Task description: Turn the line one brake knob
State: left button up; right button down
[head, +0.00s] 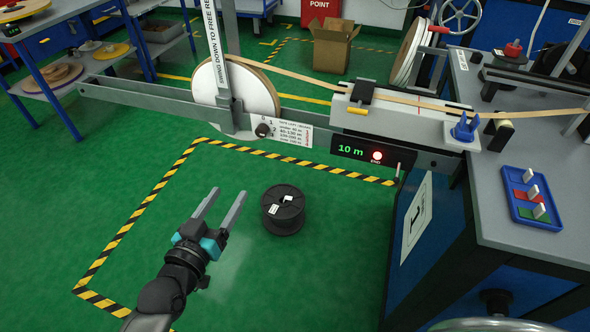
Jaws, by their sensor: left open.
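The brake knob (262,130) is a small dark round knob at the left end of a white printed scale plate (290,133), on the grey rail below the tape reel (207,85). A white sign with a large 1 (416,218) is on the blue bench side to the right. My left gripper (227,193) is open and empty, its two grey fingers pointing up the picture. It shows below and left of the knob, apart from it, over the green floor. My right gripper is not in view.
A black spool (283,209) stands on the floor right of my left gripper. A display (352,150) reads 10 m, with a red lamp (377,156) lit. An upright arm (217,60) crosses the reel. Tape runs right over the white guide block (400,112). The floor left of my gripper is clear.

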pick_arm(q)
notch_tip(320, 180, up, 3)
jog(key=t, duration=0.1)
jog(key=b, duration=0.5)
send_near(260, 134)
jog(key=x, duration=0.7)
jog(key=shift+a, duration=0.1)
jog(key=shift+w, duration=0.5)
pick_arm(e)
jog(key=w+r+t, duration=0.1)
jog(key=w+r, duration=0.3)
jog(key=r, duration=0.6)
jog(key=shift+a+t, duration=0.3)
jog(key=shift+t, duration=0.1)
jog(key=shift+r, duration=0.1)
pick_arm(q)
grip_shut()
